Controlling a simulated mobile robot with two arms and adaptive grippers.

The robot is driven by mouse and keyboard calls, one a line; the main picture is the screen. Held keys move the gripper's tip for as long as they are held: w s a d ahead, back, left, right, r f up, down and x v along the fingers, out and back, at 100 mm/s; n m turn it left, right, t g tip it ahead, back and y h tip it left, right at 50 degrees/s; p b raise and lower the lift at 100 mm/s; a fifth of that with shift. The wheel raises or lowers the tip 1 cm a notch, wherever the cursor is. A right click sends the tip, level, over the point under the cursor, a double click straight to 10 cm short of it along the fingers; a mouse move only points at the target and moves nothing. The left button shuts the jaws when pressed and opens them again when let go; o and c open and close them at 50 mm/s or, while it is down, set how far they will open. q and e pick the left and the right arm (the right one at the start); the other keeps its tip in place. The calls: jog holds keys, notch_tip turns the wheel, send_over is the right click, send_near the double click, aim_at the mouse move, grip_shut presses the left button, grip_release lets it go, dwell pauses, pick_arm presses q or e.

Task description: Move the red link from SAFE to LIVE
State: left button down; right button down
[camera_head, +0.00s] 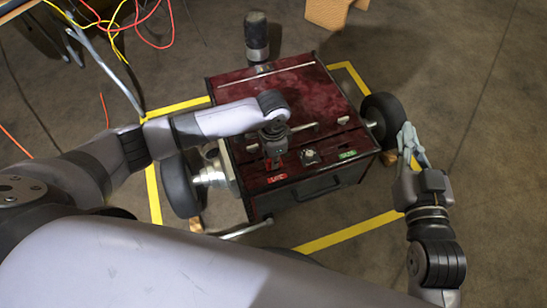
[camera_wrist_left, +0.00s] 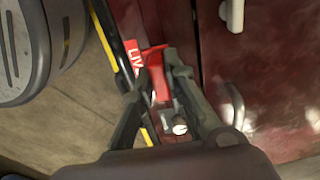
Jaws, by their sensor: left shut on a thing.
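The dark red wheeled box (camera_head: 310,88) stands on the floor with a red LIVE label (camera_head: 277,178) and a green SAFE label (camera_head: 347,155) along its near edge. My left gripper (camera_head: 272,155) points down at the LIVE end. In the left wrist view, my left gripper (camera_wrist_left: 157,74) is shut on the red link (camera_wrist_left: 159,88), just beside the LIVE label (camera_wrist_left: 134,55). Whether the link is seated is hidden by the fingers. My right gripper (camera_head: 411,145) is beside the box's right wheel; its finger opening is unclear.
Metal handles and a black wheel (camera_head: 381,120) stick out from the box. Yellow floor tape (camera_head: 345,234) surrounds it. Red and yellow cables (camera_head: 118,30) hang at the upper left. The floor to the right is clear.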

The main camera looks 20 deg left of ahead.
pick_arm(q)
jog(key=shift+f, duration=0.9)
pick_arm(e)
jog(key=shift+r, duration=0.3)
pick_arm(q)
jog(key=shift+f, duration=0.25)
pick_arm(e)
jog(key=shift+w+a+r+t, duration=0.1)
jog(key=shift+r+t, duration=0.1)
jog(key=shift+t, duration=0.1)
pick_arm(q)
jog(key=shift+f, duration=0.25)
pick_arm(e)
jog(key=shift+r, duration=0.2)
pick_arm(q)
jog(key=c, duration=1.5)
grip_release()
jog(key=shift+c, duration=0.2)
jog(key=r, duration=1.2)
jog(key=shift+w+a, duration=0.15)
jog(key=shift+w, duration=0.05)
